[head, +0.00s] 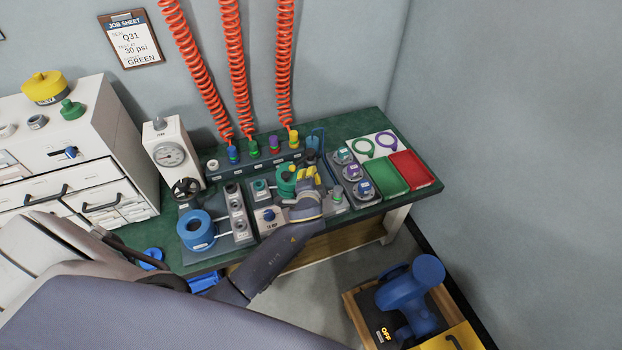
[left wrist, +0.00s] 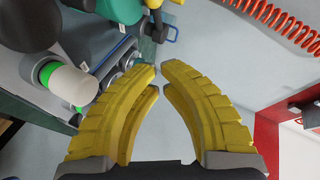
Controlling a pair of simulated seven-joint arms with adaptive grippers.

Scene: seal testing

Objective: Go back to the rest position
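My left gripper (head: 311,178) is over the middle of the green-topped bench (head: 350,125), close to a teal round part (head: 287,181) on a grey fixture. In the left wrist view, the yellow fingers of this gripper (left wrist: 160,72) curve towards each other, with a narrow gap at the tips and nothing between them. A white cylinder with a bright green ring (left wrist: 69,84) is left of the fingers, apart from them. My left forearm comes in from the lower left. My right gripper is in neither view.
A gauge unit (head: 170,155), a blue ring part (head: 195,229) and a white drawer cabinet (head: 80,150) stand at the left. Green (head: 387,188) and red (head: 414,179) trays lie at the right. Orange coiled hoses (head: 238,70) hang behind. A blue device (head: 405,297) stands lower right.

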